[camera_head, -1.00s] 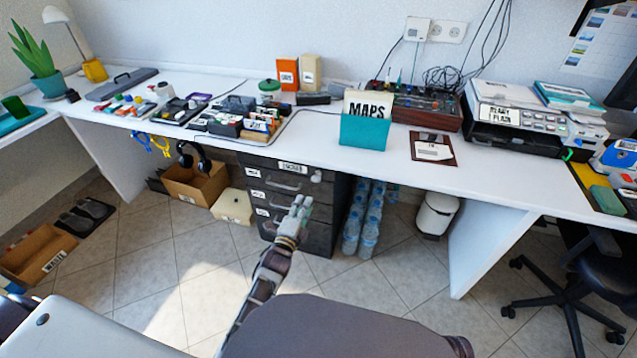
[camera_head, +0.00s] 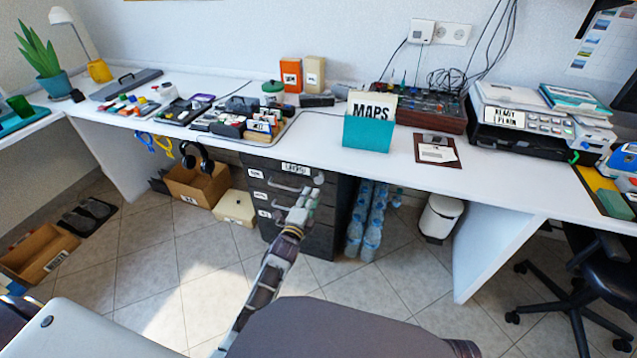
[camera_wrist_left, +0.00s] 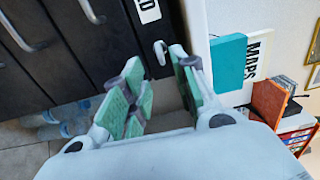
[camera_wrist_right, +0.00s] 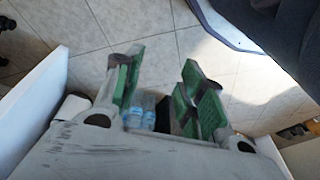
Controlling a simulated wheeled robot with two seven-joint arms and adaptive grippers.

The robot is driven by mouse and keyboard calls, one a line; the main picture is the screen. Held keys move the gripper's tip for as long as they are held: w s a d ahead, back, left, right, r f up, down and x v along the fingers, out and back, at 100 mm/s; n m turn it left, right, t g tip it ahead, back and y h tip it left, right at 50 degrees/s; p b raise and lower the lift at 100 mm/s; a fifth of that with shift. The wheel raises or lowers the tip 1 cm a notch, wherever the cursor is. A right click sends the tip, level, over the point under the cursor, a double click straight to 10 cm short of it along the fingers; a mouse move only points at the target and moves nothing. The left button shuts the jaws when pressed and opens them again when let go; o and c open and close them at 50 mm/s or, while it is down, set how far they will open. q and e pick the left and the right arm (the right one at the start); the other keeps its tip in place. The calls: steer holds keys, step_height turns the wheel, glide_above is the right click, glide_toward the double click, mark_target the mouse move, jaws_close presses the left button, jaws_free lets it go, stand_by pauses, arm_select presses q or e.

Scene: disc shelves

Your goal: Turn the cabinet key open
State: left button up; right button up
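The dark drawer cabinet (camera_head: 320,242) stands under the white desk, with labels and metal handles on its drawers. It fills the upper left of the left wrist view (camera_wrist_left: 105,50). The small silver key (camera_wrist_left: 160,50) is at the cabinet's upper right, beside a white label; in the head view it shows only as a small bright spot (camera_head: 319,178). My left gripper (camera_head: 308,193) is in front of the upper drawers, just below the key. In the left wrist view its open green-padded fingers (camera_wrist_left: 158,62) lie either side of the key; contact cannot be told. My right gripper (camera_wrist_right: 163,60) is open and empty.
The desk edge (camera_head: 410,185) overhangs the cabinet. Water bottles (camera_head: 365,220) stand right of it, a cardboard box (camera_head: 195,187) and a cream box (camera_head: 235,207) left. A teal maps holder (camera_head: 368,134) is on the desk above. The floor in front is clear.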

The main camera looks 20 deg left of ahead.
mark_target(318, 180)
arm_select(q)
steer(key=shift+w+d+b, duration=0.15)
steer(key=shift+w+b, duration=1)
steer(key=shift+w, duration=3.5)
arm_select(e)
steer(key=shift+s+a+r+t, duration=0.1)
steer(key=shift+a+r+t, duration=0.1)
steer(key=shift+r, duration=0.6)
steer(key=shift+s+a+r+t, duration=0.1)
steer(key=shift+r+t, duration=0.1)
steer(key=shift+r, duration=0.55)
steer(key=shift+w+r, duration=0.15)
arm_select(q)
jaws_close()
arm_select(e)
steer(key=shift+w, duration=0.15)
